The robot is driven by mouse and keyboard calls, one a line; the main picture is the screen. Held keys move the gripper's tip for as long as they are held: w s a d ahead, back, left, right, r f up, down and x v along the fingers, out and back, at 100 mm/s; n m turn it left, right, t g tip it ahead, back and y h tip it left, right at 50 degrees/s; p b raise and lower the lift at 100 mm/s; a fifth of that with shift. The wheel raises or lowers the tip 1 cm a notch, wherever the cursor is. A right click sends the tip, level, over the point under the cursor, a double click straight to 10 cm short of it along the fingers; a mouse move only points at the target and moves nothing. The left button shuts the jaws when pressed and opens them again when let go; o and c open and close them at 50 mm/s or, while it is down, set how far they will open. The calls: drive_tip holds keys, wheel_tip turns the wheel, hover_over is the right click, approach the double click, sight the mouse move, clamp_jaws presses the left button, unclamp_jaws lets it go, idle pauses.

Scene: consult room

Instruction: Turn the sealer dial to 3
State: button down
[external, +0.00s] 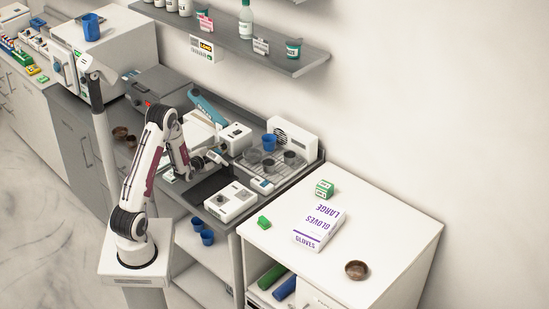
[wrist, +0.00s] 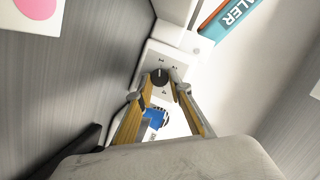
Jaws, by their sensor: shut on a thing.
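The sealer's teal bar, with part of its lettering, shows at the top right of the wrist view (wrist: 228,30), and the bar also shows behind my gripper in the external view (external: 206,107). The black sealer dial (wrist: 160,76) sits on a small pale panel (wrist: 150,58) with tiny marks around it, too small to read. A light line on the dial points roughly up in the wrist view. My gripper (wrist: 162,88) is shut on the dial, one fingertip on either side.
A white box device with knobs (external: 232,201) stands in front on the steel bench. A glove box (external: 319,229) lies on the white cabinet. A blue-and-white label (wrist: 155,118) shows between my fingers.

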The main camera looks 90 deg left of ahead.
drive_tip(key=shift+w+f+m+y, duration=0.15)
drive_tip(key=shift+m+y, duration=0.55)
drive_tip(key=shift+m, duration=1.1)
drive_tip(key=c, duration=1.8)
unclamp_jaws()
drive_tip(key=shift+d, duration=0.25)
drive_tip(key=shift+v, duration=3.65)
drive_tip(key=shift+a, duration=0.1)
